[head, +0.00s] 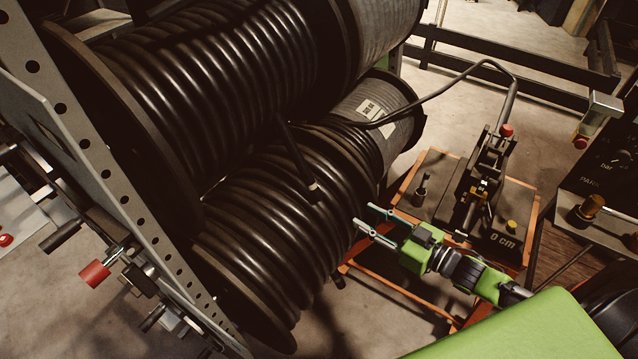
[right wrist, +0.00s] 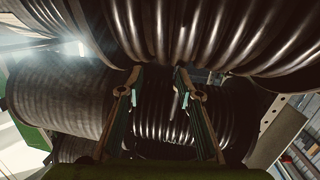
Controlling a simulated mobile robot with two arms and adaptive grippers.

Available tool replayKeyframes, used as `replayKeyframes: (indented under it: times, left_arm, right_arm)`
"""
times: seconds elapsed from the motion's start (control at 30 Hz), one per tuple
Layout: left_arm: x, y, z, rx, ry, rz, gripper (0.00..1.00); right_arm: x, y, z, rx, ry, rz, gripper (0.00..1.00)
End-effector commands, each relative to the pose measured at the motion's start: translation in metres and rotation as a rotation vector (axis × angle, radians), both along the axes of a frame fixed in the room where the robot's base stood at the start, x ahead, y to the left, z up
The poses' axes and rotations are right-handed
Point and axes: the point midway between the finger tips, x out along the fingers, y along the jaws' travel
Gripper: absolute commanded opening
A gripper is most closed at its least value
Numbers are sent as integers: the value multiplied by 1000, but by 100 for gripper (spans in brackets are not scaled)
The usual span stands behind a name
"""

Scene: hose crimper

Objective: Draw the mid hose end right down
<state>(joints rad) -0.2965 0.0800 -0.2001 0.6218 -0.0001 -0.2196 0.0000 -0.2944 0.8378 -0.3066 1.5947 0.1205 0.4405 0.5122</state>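The mid hose end (head: 312,186) is a short black hose piece with a pale cut tip. It hangs down and slightly right in front of the lower middle reel of black hose (head: 285,215). My right gripper (head: 363,215) points left, its two fingers apart with nothing visible between them. It is to the right of and a little below the hose end, with a gap in the picture. In the right wrist view the open fingers (right wrist: 159,72) face the dark hose coils; a small pale streak shows between them, and I cannot tell if it is the hose end. My left gripper is not seen.
A large upper reel (head: 215,80) overhangs the lower one, beside the perforated rack frame (head: 85,145). A grey reel (head: 388,115) feeds a hose to the crimping machine (head: 485,180) on an orange-framed stand (head: 533,215). A pressure panel (head: 612,160) stands far right.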

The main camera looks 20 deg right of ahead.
Motion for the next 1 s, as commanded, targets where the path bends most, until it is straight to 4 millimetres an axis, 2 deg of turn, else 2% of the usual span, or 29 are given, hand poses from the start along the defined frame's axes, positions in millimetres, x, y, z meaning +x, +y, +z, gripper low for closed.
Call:
replayKeyframes:
  times: [0.03,0.1,0.23,0.43,1.0]
  left_arm:
    - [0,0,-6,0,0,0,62]
    - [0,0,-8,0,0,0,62]
    - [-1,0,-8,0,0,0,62]
    - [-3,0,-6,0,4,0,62]
    - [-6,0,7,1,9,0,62]
  right_arm:
    - [-2,14,21,27,-35,59,33]
    - [-6,29,44,59,-66,112,33]
    - [-9,41,64,91,-90,159,33]
    - [6,54,67,94,-94,160,33]
    - [86,115,66,93,-92,158,33]
